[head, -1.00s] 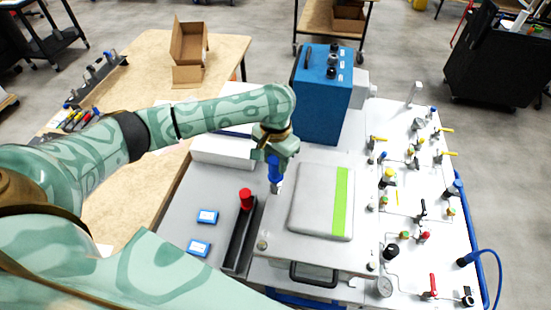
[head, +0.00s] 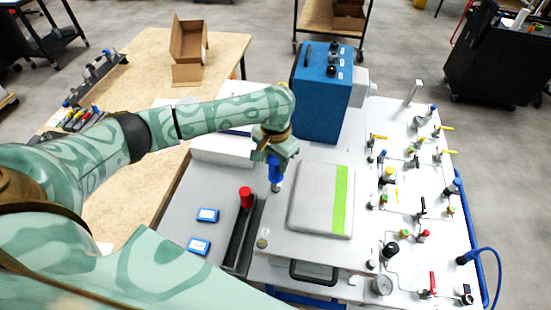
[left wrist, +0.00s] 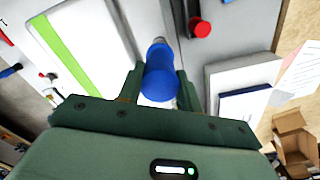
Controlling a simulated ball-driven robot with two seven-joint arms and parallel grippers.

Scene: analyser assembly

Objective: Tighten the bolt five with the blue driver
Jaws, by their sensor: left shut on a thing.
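The blue driver (head: 274,170) is held upright in my left gripper (head: 275,160), tip down at the rear left corner of the grey plate (head: 276,238). In the left wrist view the blue handle (left wrist: 160,75) sits between the two green fingers of the left gripper (left wrist: 160,88). The driver's tip is at or just above the corner; I cannot tell if it touches a bolt, as the bolt there is hidden. Another bolt (head: 262,244) shows at the front left corner and one at the front right corner (head: 372,264). My right gripper is out of view.
A grey lid with a green stripe (head: 343,201) lies right of the driver. A red-capped tool (head: 246,197) stands in a black holder (head: 238,240) to the left. A blue box (head: 320,95) stands behind. Valves and tubing crowd the white panel (head: 405,205) on the right.

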